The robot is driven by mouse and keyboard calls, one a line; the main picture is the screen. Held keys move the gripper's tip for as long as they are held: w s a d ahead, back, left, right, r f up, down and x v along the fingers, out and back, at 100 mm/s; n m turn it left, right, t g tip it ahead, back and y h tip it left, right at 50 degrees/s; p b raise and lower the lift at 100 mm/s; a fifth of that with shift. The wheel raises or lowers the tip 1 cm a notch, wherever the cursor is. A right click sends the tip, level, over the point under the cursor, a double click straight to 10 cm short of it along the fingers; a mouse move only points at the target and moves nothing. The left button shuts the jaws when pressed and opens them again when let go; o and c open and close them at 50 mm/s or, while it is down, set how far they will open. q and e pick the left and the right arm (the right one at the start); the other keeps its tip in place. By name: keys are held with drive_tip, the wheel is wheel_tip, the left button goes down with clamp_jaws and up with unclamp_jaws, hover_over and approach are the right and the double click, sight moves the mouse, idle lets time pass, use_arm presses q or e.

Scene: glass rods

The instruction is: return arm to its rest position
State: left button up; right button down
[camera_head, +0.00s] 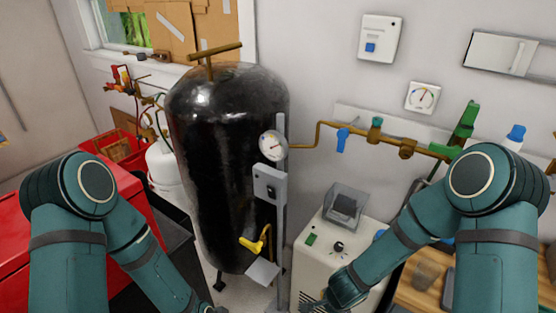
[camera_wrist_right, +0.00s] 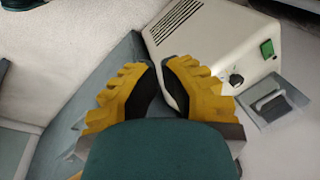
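My right gripper (camera_wrist_right: 159,68) shows in the right wrist view, with yellow fingers and dark pads. In the head view my right arm (camera_head: 400,240) reaches down toward the bottom middle, in front of the cream box-shaped machine. My left arm (camera_head: 135,250) reaches down to the bottom edge, left of the black tank.
A large black tank (camera_head: 225,150) stands in the middle. The cream machine (camera_head: 325,250) stands right of it and also shows in the right wrist view (camera_wrist_right: 215,45). A red cabinet (camera_head: 130,205) is at left. A wooden bench (camera_head: 420,295) is at right.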

drive_tip(key=s+a+f+n+g+y+b, duration=0.1)
drive_tip(key=s+a+f+n+y+b, duration=0.2)
drive_tip(key=s+f+n, duration=0.4)
drive_tip(key=shift+s+a+n+y+b, duration=0.5)
drive_tip(key=shift+s+n, duration=0.4)
drive_tip(key=shift+n, duration=1.3)
